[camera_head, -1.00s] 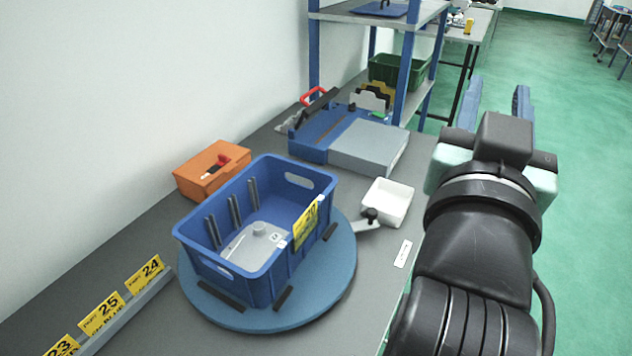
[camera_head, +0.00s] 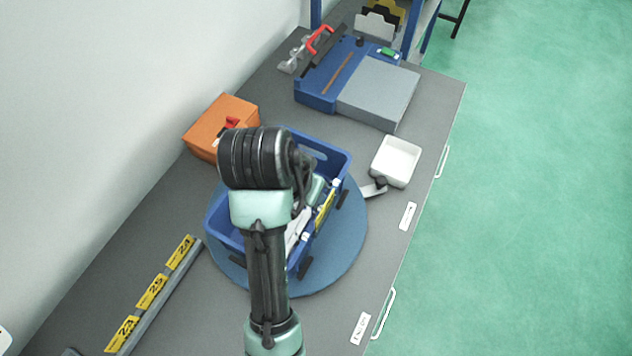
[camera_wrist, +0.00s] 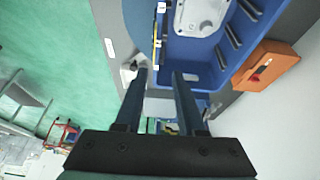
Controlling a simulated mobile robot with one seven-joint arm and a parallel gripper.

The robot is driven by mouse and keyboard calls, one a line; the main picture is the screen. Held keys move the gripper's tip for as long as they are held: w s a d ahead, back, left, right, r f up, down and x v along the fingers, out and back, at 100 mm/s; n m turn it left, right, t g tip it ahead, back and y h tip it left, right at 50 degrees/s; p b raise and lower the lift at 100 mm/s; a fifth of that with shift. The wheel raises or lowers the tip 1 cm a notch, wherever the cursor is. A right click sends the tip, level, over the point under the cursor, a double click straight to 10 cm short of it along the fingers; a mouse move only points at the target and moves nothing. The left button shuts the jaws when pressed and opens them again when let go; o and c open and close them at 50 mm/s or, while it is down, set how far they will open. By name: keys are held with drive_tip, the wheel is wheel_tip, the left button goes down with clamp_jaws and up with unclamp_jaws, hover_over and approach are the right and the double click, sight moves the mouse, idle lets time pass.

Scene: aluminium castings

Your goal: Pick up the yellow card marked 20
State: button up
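The yellow card (camera_head: 325,211) sits on the right outer side of the blue crate (camera_head: 334,160); my arm partly covers the crate, and I cannot read the number on the card now. In the wrist view the card (camera_wrist: 156,45) shows nearly edge-on as a thin yellow strip along the crate wall (camera_wrist: 203,48). My gripper (camera_wrist: 160,73) is open, its two dark fingers apart with nothing seen held between them. The card lies beyond the fingertips in that view. In the head view my arm hides the fingers.
The crate stands on a round blue turntable (camera_head: 345,256) and holds a pale casting (camera_wrist: 202,14). A white tray (camera_head: 396,160), an orange box (camera_head: 218,125) and a blue-grey machine (camera_head: 375,92) stand nearby. Yellow labels (camera_head: 152,292) line a rail at left.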

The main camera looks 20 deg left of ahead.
sight(324, 205)
drive_tip(key=p+x, duration=0.1)
drive_tip(key=x, duration=0.2)
drive_tip(key=p+x, duration=0.1)
drive_tip(key=x, duration=0.3)
drive_tip(key=d+p+x, duration=0.1)
drive_tip(key=x, duration=0.3)
drive_tip(key=shift+s+d+f, duration=0.1)
drive_tip(key=shift+f, duration=0.2)
clamp_jaws()
